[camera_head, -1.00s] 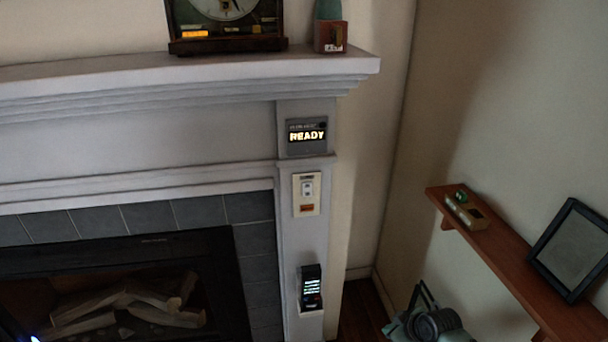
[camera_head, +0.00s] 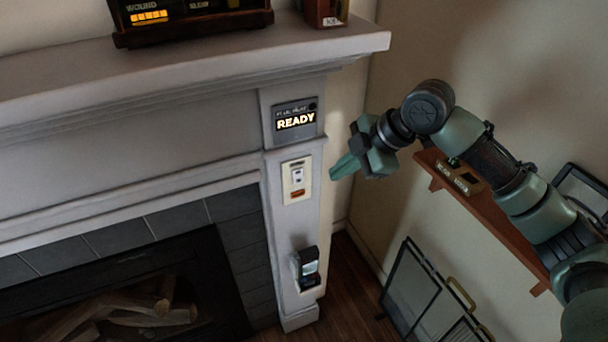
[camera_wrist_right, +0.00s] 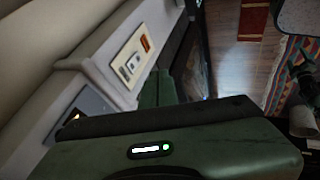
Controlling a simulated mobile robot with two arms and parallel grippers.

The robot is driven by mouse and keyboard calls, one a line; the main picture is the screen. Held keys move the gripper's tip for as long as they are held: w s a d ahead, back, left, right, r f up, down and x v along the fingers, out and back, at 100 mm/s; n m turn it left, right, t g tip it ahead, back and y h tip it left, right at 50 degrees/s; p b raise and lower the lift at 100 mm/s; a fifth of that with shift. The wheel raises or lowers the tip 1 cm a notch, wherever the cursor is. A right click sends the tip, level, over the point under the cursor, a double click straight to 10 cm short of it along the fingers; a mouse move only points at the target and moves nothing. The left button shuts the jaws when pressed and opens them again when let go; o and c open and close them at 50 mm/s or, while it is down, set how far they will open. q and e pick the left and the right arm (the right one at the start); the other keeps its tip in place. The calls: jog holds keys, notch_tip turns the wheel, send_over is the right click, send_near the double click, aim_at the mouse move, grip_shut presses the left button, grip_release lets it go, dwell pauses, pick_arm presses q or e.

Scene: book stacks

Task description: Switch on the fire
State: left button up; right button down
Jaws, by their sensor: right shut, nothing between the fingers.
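The fireplace (camera_head: 80,262) is dark inside, with logs (camera_head: 135,313) and no flame showing. On the right pilaster of its mantel is a cream wall plate with a small white switch (camera_head: 297,178) and an orange label. Above it a grey panel (camera_head: 296,121) shows the lit word READY. My right gripper (camera_head: 333,174) is shut and empty, pointing left, a little to the right of the switch plate and apart from it. In the right wrist view the switch plate (camera_wrist_right: 131,62) lies beyond the gripper's green fingers (camera_wrist_right: 157,88). My left gripper is not in view.
A small device (camera_head: 308,268) sits in a holder low on the pilaster. The mantel shelf (camera_head: 200,66) juts out above. A wooden wall shelf (camera_head: 487,215) and a leaning framed screen (camera_head: 425,300) are at the right, near my right arm.

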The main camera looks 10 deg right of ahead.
aim_at(298, 176)
jog(key=w+a+f+p, duration=0.1)
jog(key=w+f, duration=0.1)
jog(key=f, duration=0.1)
jog(key=w+a+f+p, duration=0.1)
jog(key=w+a+f, duration=0.1)
jog(key=w+f, duration=0.1)
jog(key=w+a+f+p, duration=0.2)
jog(key=w, duration=0.1)
jog(key=shift+a+f, duration=0.15)
jog(key=shift+f, duration=0.25)
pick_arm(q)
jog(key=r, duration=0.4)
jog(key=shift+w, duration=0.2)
pick_arm(e)
jog(key=shift+w+f+t+b, duration=0.1)
jog(key=shift+f+t+b, duration=0.2)
jog(key=shift+b, duration=0.15)
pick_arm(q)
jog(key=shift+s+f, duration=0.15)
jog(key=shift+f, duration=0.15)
pick_arm(e)
jog(key=shift+r, duration=0.3)
pick_arm(q)
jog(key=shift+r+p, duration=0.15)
jog(key=shift+p, duration=0.15)
pick_arm(e)
jog(key=shift+r, duration=0.1)
